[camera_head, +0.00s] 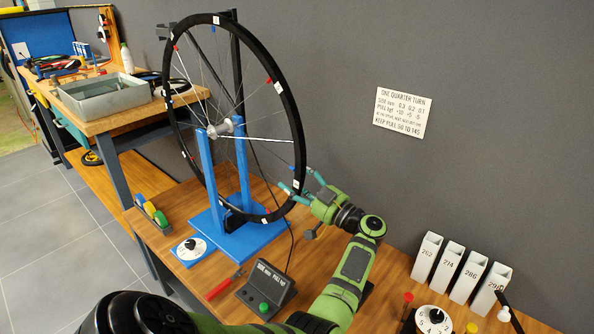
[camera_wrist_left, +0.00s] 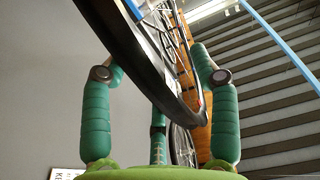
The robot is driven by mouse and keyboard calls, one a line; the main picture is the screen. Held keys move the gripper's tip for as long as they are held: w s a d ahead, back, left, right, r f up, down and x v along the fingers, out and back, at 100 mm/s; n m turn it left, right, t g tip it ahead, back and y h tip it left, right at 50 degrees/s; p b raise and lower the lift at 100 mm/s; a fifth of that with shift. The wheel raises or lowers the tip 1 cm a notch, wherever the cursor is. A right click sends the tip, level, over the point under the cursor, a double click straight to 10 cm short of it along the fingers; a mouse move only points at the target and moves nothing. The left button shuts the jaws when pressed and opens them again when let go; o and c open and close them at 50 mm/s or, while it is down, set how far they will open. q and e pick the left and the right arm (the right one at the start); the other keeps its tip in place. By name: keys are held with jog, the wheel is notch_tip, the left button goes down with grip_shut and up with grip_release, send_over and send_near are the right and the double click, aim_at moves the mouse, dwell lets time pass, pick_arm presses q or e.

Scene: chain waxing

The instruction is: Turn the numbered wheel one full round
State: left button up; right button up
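The numbered wheel (camera_head: 297,140) is a black-rimmed spoked wheel with small white tags and a few coloured marks along its rim. It stands upright in a blue truing stand (camera_head: 243,170) on the wooden bench. My left gripper (camera_head: 298,180) is at the lower right of the rim, with its teal fingers spread. In the left wrist view the black rim (camera_wrist_left: 152,75) passes between the fingers of the left gripper (camera_wrist_left: 158,65), with visible gaps on both sides. The tag numbers are too small to read. My right gripper is not in view.
A blue-based dial (camera_head: 191,250), a grey box with a green button (camera_head: 266,288) and a red-handled tool (camera_head: 222,287) lie near the stand. Several numbered white holders (camera_head: 450,262) stand at right. A sign (camera_head: 402,112) hangs on the grey wall behind.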

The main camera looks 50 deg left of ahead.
pick_arm(q)
jog(key=shift+f, duration=0.1)
jog(key=shift+d, duration=0.15)
jog(key=v, duration=0.9)
jog(key=shift+w+d+b, duration=0.2)
jog(key=shift+d+b, duration=0.1)
jog(key=shift+b, duration=0.15)
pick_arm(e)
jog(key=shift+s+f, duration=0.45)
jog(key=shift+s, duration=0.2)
